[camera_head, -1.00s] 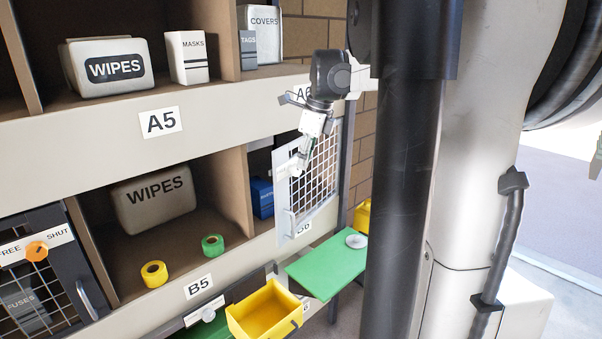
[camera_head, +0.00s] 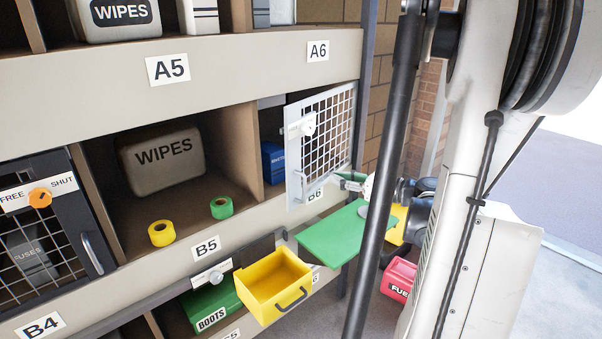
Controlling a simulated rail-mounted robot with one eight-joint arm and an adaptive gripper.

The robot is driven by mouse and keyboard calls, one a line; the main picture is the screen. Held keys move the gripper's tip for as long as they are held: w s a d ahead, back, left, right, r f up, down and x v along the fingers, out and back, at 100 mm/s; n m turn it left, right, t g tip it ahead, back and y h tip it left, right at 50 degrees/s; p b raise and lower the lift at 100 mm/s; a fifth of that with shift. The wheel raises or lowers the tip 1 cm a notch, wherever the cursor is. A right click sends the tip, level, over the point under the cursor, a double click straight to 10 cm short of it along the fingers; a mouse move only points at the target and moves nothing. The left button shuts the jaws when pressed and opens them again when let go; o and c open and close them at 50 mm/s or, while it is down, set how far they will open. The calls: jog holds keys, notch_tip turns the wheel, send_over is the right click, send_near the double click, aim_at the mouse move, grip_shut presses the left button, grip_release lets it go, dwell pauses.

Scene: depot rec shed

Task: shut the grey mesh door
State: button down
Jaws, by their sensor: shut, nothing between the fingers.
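The grey mesh door (camera_head: 324,137) of the cubby labelled B6 stands partly open in the head view. Its left edge, with a round white knob on a plate and a handle below, is swung out from the shelf front. Its right edge is by the shelf's right post. A blue box (camera_head: 272,162) shows inside through the gap. My gripper (camera_head: 347,182) is shut and empty, low at the right, by the door's lower right corner and above the green board. Its fingertips are small and partly hidden; I cannot tell whether they touch the door.
A green board (camera_head: 335,237) juts out below the door with a round grey lid on it. A yellow drawer (camera_head: 273,287) sticks out to its left. A red box (camera_head: 398,279) stands at the lower right. A black mesh door (camera_head: 38,235) is at the left.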

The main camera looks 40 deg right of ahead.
jog(key=s+t, duration=0.1)
jog(key=s, duration=0.1)
send_near(295, 163)
jog(key=shift+h, duration=0.3)
jog(key=w, duration=0.2)
jog(key=w+a, duration=0.1)
jog(key=w, duration=0.4)
jog(key=shift+w+a, duration=0.15)
jog(key=shift+a, duration=0.25)
jog(key=shift+w, duration=0.1)
